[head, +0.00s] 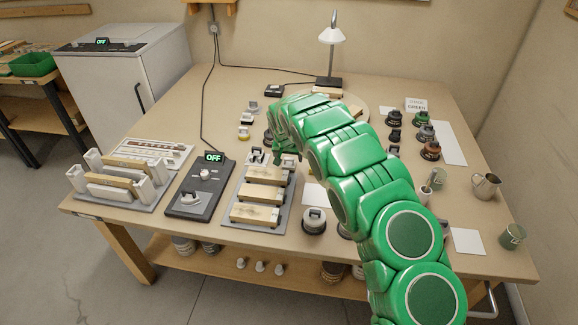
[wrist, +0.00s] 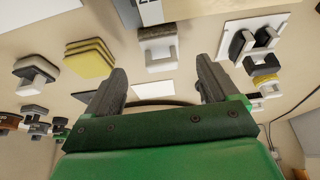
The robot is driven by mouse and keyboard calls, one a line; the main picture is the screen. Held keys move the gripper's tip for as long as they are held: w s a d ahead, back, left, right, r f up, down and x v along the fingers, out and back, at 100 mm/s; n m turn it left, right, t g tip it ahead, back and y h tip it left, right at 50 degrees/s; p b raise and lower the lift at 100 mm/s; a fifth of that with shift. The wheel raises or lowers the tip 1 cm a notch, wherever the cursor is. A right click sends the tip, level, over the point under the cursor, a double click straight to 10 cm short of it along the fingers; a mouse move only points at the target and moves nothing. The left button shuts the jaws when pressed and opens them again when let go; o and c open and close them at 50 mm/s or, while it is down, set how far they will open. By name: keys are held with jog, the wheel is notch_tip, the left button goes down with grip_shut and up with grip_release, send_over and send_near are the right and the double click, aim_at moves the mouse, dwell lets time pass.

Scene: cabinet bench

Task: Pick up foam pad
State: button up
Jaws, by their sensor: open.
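In the wrist view a yellow layered block with dark seams (wrist: 90,58) looks most like the foam pad, though I cannot be sure. It lies on the bench, left of my gripper's fingers. My gripper (wrist: 162,82) is open, its two grey fingers apart with nothing between them. A pale block with a grey-brown top (wrist: 160,52) lies beyond the fingertips, apart from them. In the head view my gripper (head: 287,147) is low over the middle of the bench, mostly hidden by my green arm. I cannot make out the yellow block there.
The bench (head: 180,122) is crowded. A grey tray with wooden blocks (head: 262,197), a black control box (head: 202,190) and a slotted rack (head: 118,187) stand at the left front. A lamp (head: 331,50) stands behind. Dark knobs, a metal jug (head: 485,186) and cups are at right.

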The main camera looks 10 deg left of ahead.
aim_at(289, 159)
jog(key=shift+x, duration=2.75)
jog(key=shift+w+a, duration=0.1)
jog(key=shift+r, duration=0.1)
jog(key=c, duration=1.1)
